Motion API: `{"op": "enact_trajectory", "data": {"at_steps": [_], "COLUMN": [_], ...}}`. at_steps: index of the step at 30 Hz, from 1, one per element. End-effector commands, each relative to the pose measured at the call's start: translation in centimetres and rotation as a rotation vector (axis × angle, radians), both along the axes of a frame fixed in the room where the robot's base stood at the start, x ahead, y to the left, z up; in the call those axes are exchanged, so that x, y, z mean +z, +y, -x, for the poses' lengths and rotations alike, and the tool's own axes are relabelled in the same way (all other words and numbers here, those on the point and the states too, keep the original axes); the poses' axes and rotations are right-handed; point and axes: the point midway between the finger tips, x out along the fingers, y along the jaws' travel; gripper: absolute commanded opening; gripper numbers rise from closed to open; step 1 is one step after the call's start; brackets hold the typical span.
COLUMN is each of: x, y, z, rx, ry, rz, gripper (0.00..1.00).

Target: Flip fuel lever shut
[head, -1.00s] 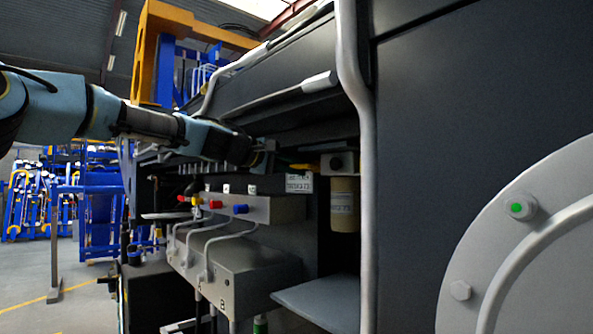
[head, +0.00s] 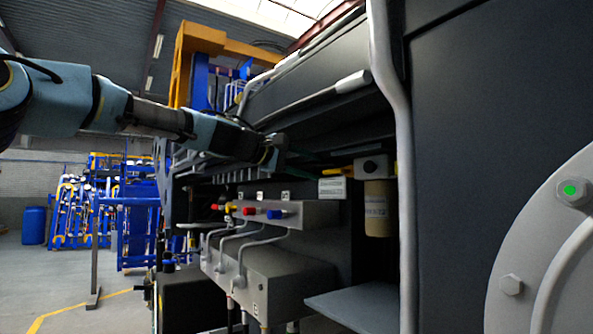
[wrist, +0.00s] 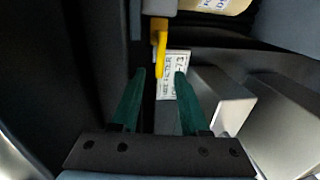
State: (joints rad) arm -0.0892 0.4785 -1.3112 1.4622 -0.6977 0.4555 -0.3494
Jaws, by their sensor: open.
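The yellow fuel lever (head: 338,171) juts left from a grey valve block (head: 372,166) above a pale filter bowl (head: 377,208) in the head view. In the wrist view the lever (wrist: 160,44) hangs from its yellow mount at the top, in line with the gap between the fingers. My gripper (wrist: 159,74) has two dark green fingers, spread apart with nothing held. In the head view my gripper (head: 306,157) is to the left of the lever, a little higher and apart from it.
A white label plate (head: 332,187) is below the lever. A grey manifold with red and blue knobs (head: 276,213) lies lower left. A grey vertical rail (head: 390,80) stands right of the filter, and dark panels overhang the arm.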

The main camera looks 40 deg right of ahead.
Motion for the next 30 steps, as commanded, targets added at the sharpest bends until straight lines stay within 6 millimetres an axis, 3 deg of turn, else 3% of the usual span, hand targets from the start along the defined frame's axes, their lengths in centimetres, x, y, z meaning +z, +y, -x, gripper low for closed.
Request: {"op": "enact_trajectory", "data": {"at_steps": [10, 30], "x": [0.6, 0.9], "y": [4.1, 4.5], "z": [-0.3, -0.3], "rx": [0.003, 0.001], "ry": [-0.003, -0.001], "rz": [-0.001, -0.001], "gripper": [0.45, 0.45]}}
